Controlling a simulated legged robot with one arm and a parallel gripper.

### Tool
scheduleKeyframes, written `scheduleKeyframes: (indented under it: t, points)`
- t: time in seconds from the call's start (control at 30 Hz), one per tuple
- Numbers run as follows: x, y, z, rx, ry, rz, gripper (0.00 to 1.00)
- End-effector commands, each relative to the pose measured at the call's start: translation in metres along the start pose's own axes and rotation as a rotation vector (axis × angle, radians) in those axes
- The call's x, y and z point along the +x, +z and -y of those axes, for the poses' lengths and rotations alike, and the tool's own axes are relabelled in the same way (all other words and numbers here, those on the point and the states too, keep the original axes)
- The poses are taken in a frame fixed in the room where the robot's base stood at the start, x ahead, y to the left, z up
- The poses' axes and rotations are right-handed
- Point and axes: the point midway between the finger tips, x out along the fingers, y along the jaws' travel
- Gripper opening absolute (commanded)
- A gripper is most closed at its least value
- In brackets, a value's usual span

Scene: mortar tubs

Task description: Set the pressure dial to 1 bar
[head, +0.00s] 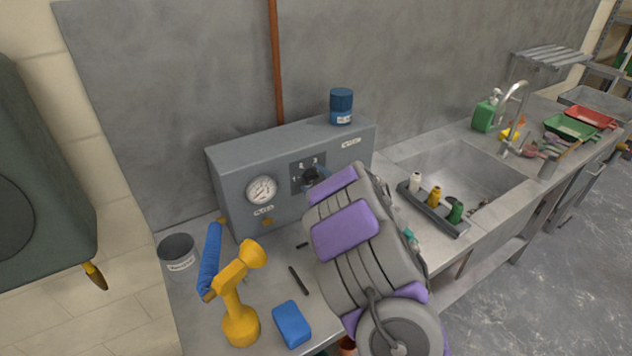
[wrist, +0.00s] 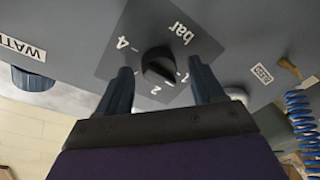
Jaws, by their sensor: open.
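The pressure dial (wrist: 160,66) is a black knob on a dark square plate marked "bar", 1, 2 and 4, seen upside down in the wrist view. Where its pointer stands is too unclear to read. The plate shows in the head view (head: 298,183) on the front of a grey box (head: 228,182), partly hidden by my arm. My gripper (wrist: 160,64) is open, with one dark finger on each side of the knob. I cannot tell whether either finger touches it. A round white gauge (head: 261,190) is on the box left of the plate.
A blue jar (head: 341,108) stands on the box. A bottle tray (head: 430,215) and sink (head: 470,178) lie to the right.

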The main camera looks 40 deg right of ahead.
Motion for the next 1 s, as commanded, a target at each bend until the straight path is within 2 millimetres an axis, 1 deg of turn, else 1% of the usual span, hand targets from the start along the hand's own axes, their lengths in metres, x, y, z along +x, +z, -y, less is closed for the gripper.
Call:
scheduleKeyframes:
  t: [0.17,0.27,0.37,0.6,0.67,0.73,0.87,1.0]
  points:
    - [-0.003,0.001,0.0,0.001,0.0,0.002,0.68]
    - [-0.012,0.001,-0.001,0.001,0.0,0.004,0.68]
    - [-0.029,0.0,-0.002,0.0,0.0,0.003,0.68]
    - [-0.08,0.002,-0.001,0.002,-0.001,0.007,0.68]
    - [-0.091,0.002,-0.001,0.002,-0.001,0.008,0.68]
    - [-0.1,0.005,0.001,-0.001,0.002,0.005,0.68]
    - [-0.117,0.004,0.002,-0.002,0.004,0.002,0.68]
    - [-0.131,0.002,-0.003,0.007,0.002,0.007,0.68]
